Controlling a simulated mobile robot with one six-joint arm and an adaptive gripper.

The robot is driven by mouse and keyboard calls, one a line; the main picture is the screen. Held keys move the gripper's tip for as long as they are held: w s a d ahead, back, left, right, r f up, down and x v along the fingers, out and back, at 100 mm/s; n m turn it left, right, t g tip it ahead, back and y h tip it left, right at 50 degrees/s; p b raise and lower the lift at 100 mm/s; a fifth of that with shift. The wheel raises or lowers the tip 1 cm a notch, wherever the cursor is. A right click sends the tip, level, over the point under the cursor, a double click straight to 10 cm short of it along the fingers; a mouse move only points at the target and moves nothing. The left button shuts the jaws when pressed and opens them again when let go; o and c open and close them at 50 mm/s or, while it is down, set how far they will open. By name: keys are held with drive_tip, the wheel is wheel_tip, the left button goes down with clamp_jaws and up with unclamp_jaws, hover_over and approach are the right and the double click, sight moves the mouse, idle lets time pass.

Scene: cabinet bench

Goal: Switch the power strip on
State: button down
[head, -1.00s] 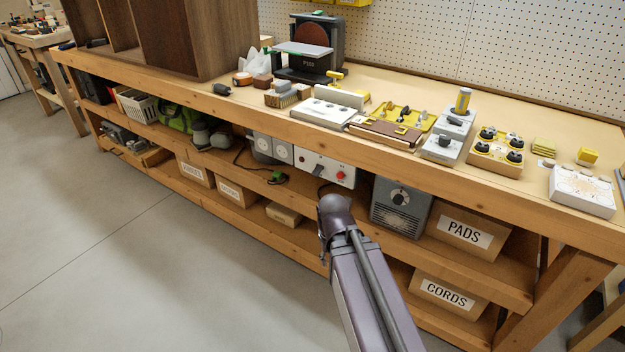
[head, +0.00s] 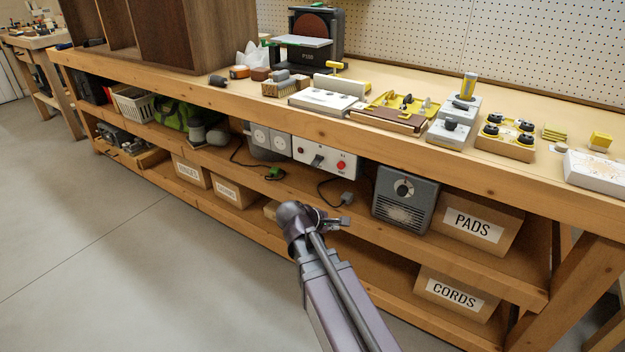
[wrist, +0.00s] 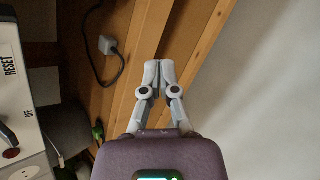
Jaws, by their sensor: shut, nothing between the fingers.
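The power strip sits on the shelf under the benchtop. In the head view it has a white front panel (head: 328,147) with a dark lever switch (head: 318,160), a bright red button and a small dark red lamp. Grey sockets (head: 268,138) adjoin it on the left.
A grey plug (head: 347,198) on a black cable lies on the shelf right of the strip, and a green plug (head: 274,173) lies left. A grey heater-like box (head: 404,196) and the PADS carton (head: 478,222) stand right. The benchtop edge overhangs the shelf. Floor space in front is clear.

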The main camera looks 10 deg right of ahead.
sight(316, 162)
drive_tip(key=w+a+r+n+t+h+b, duration=0.4)
drive_tip(key=w+a+n+t+b, duration=0.3)
drive_tip(key=n, duration=0.7)
drive_tip(key=shift+w+a+r+n+t, duration=0.35)
drive_tip(key=shift+w+a+t, duration=0.35)
drive_tip(key=shift+w+a, duration=0.35)
drive_tip(key=shift+w+d, duration=0.1)
drive_tip(key=shift+d, duration=0.1)
drive_tip(key=x, duration=1)
drive_tip(key=shift+s+a+r+p, duration=0.2)
drive_tip(key=shift+r+p, duration=0.45)
drive_tip(key=shift+s+a+r+p, duration=0.15)
drive_tip(key=shift+s+r+p, duration=0.1)
drive_tip(key=shift+r+p, duration=0.45)
drive_tip(key=shift+s+a+r+p, duration=0.2)
drive_tip(key=shift+r+p, duration=0.4)
drive_tip(key=shift+r, duration=0.05)
drive_tip(key=shift+a+r+p, duration=0.1)
drive_tip(key=shift+a+p, duration=0.15)
drive_tip(key=shift+p, duration=0.05)
